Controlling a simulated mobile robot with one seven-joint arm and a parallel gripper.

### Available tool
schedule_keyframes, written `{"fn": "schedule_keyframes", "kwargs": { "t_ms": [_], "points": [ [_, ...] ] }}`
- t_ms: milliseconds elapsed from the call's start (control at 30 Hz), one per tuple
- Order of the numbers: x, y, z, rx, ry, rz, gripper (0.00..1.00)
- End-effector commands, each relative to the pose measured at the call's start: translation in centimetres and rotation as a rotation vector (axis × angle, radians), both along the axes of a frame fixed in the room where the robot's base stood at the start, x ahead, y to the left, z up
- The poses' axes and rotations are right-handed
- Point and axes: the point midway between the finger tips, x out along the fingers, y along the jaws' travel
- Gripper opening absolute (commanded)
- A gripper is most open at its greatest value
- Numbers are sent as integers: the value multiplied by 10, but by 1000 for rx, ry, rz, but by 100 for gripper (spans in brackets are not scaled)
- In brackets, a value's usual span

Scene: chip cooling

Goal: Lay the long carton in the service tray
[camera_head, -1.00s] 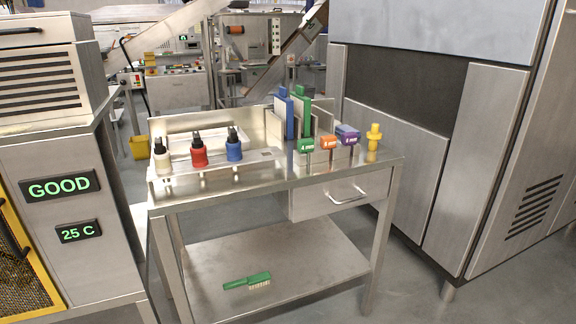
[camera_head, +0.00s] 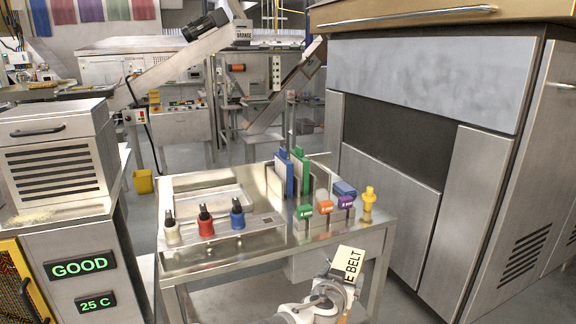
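The long carton (camera_head: 349,264) stands tilted at the bottom, right of centre. Its pale face shows the letters "E BELT", and the rest is cut off or hidden. My gripper (camera_head: 336,290) is at the carton, in front of the metal cart, and appears to hold it. Its fingers are mostly hidden. A shallow metal tray (camera_head: 187,205) on the left half of the cart top looks like the service tray. It looks empty behind the row of bottles, up and left of the carton.
White, red (camera_head: 206,222) and blue bottles stand along the cart's front left. Blue and green upright plates (camera_head: 301,172), several coloured labelled blocks (camera_head: 345,202) and a yellow piece (camera_head: 368,200) occupy its right half. A cabinet with a "GOOD" display (camera_head: 79,268) stands left.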

Motion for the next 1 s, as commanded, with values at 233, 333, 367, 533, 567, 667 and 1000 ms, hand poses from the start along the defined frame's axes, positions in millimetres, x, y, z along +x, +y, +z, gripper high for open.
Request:
{"fn": "schedule_keyframes", "kwargs": {
  "t_ms": [233, 333, 367, 533, 567, 667, 1000],
  "points": [
    [-14, -9, 64, 3, -1, 81, 10],
    [-17, -11, 72, 2, -1, 97, 10],
    [-17, -11, 74, 1, -1, 100, 10],
    [-18, -12, 76, 6, -4, 110, 10],
    [-17, -12, 75, 7, -5, 110, 10],
    [-17, -12, 75, 9, -7, 109, 10],
    [-18, -12, 76, 1, -1, 105, 10]
  ]
}}
